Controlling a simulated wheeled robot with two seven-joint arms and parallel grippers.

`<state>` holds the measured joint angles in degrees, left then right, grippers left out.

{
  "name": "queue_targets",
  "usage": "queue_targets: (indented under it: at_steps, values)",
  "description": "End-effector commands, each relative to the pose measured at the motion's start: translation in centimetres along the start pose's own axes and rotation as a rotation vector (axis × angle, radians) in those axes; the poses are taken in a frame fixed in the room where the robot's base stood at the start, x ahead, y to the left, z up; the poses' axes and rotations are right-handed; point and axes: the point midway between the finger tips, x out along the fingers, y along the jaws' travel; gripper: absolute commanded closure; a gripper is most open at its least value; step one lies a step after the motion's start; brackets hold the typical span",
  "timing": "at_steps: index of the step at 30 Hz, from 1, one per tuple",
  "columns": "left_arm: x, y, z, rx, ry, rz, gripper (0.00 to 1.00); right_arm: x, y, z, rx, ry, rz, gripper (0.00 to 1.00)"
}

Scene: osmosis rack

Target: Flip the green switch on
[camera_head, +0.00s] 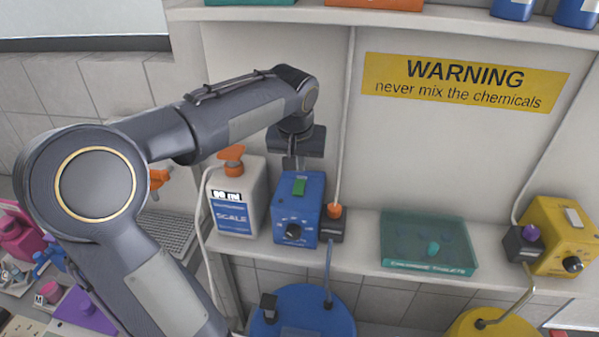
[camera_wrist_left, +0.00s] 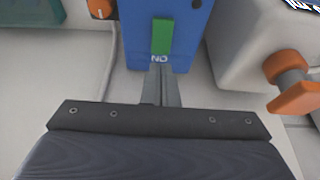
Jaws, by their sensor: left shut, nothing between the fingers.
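The green switch (camera_head: 299,186) sits on the top face of a blue control box (camera_head: 312,208) on the shelf, left of centre in the head view. In the left wrist view the green switch (camera_wrist_left: 162,36) lies just beyond my fingertips, on the blue box (camera_wrist_left: 186,40). My left gripper (camera_head: 290,163) is above the back edge of the box, its fingers pointing down. In the wrist view the left gripper (camera_wrist_left: 160,68) is shut and empty, its tips by white lettering below the switch. I cannot tell whether they touch the box. My right gripper is not in view.
A white scale jug (camera_head: 238,200) with an orange cap stands close left of the box. An orange-topped dark block (camera_head: 332,222) stands at its right. Further right are a teal tablet tray (camera_head: 399,246) and a yellow control box (camera_head: 558,235). The wall behind is close.

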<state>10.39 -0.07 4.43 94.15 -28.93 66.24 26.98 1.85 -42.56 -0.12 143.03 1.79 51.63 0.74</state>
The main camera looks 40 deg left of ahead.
Motion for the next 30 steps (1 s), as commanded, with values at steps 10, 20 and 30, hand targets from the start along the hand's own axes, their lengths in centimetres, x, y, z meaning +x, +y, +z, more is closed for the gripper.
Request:
queue_targets:
  at_steps: [10, 20, 30]
  values:
    - [3.7, 0.0, 0.8, 0.001, -0.001, -0.001, 1.0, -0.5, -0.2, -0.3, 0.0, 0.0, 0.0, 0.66]
    - [3.8, 0.0, 0.8, 0.0, 0.001, 0.0, 1.0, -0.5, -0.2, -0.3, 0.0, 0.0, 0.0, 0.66]
    - [4.5, 0.0, 0.8, 0.0, -0.003, -0.001, 1.0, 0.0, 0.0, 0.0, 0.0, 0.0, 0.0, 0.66]
